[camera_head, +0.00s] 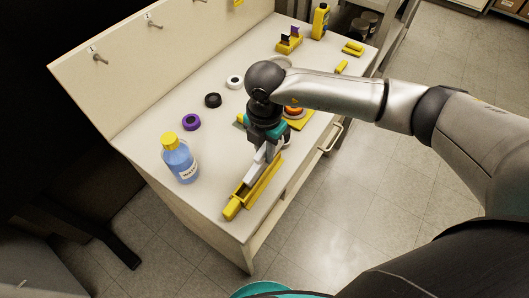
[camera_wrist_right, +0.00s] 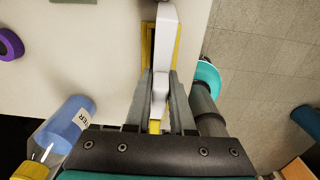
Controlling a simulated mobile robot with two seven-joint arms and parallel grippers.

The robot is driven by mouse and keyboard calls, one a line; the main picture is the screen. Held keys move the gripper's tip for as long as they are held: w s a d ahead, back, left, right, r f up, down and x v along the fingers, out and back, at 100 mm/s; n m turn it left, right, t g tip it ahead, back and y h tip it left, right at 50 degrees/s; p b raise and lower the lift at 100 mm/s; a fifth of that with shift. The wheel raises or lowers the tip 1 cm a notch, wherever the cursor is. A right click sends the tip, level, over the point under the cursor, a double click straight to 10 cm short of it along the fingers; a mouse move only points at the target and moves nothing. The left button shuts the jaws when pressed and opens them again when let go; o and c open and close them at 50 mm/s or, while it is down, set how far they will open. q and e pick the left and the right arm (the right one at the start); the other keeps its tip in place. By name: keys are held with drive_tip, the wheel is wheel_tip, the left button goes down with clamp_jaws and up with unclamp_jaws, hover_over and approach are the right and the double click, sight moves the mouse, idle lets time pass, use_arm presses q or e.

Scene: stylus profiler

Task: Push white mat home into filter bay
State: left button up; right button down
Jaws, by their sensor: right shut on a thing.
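My right gripper (camera_head: 262,150) comes down from above over a long, narrow yellow holder (camera_head: 262,190) on the bench, which I take to be the filter bay. In the right wrist view the gripper (camera_wrist_right: 160,85) is shut on a long white piece (camera_wrist_right: 165,45), which looks like the white mat. The white piece lies along the yellow holder (camera_wrist_right: 149,42), which shows on both sides of it. How deep the piece sits in the holder is hidden by the piece and fingers. My left gripper is not in view.
A blue bottle with a yellow cap (camera_head: 180,160) stands left of the holder. Purple (camera_head: 191,122), black (camera_head: 213,100) and white (camera_head: 235,82) rings lie behind it. A yellow stand (camera_head: 289,43) and yellow bottle (camera_head: 320,21) are at the far end. The bench's front edge is close.

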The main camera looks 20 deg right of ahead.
wheel_tip(320, 180, up, 20)
drive_tip(key=p, duration=0.2)
drive_tip(key=shift+f, duration=0.1)
drive_tip(key=c, duration=1.3)
unclamp_jaws()
drive_tip(key=shift+c, duration=0.2)
clamp_jaws()
